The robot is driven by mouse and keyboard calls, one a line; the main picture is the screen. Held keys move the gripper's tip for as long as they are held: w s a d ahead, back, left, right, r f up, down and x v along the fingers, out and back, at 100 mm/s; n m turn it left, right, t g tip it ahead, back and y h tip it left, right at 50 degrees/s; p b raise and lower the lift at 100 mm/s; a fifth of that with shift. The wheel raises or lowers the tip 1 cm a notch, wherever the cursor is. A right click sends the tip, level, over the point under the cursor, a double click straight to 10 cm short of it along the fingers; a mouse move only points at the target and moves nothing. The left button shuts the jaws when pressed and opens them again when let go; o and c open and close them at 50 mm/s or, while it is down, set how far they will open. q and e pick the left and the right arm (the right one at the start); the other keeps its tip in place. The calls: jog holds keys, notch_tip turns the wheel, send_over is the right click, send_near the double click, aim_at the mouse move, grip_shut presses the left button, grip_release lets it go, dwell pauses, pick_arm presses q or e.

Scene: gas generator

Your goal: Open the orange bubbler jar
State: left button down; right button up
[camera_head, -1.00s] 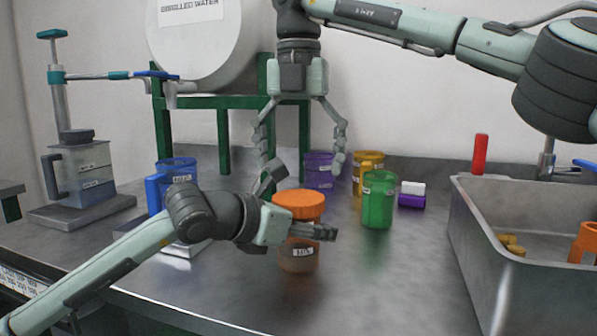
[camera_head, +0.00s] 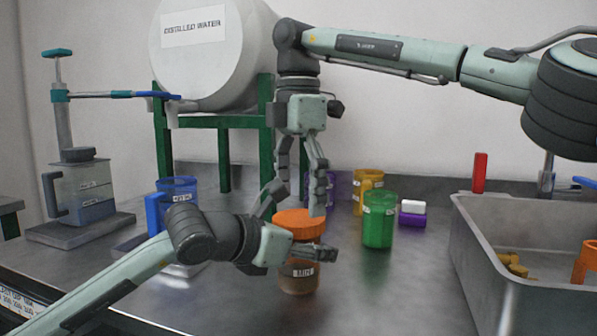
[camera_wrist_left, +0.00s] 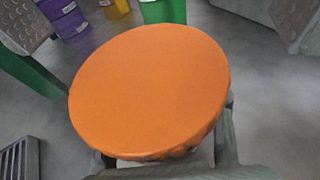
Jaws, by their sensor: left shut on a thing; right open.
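The orange bubbler jar (camera_head: 299,277) stands upright on the metal bench, with a labelled, see-through body and an orange lid (camera_head: 300,224). The lid fills the middle of the left wrist view (camera_wrist_left: 150,90) and looks seated on the jar. My left gripper (camera_head: 302,240) is shut on the jar, its fingers around it just below the lid; the far finger is partly hidden. My right gripper (camera_head: 300,200) points down just above the lid, open and empty, its fingers spread over it.
A green jar (camera_head: 378,222), a yellow jar (camera_head: 367,187) and a purple jar (camera_head: 328,188) stand behind and right. A metal sink (camera_head: 470,262) is at the right. A blue jar (camera_head: 177,187) and the distilled water tank (camera_head: 215,60) are at the left and back.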

jog(key=shift+f, duration=1.25)
jog(key=c, duration=1.2)
jog(key=n, duration=1)
jog(key=o, duration=1.3)
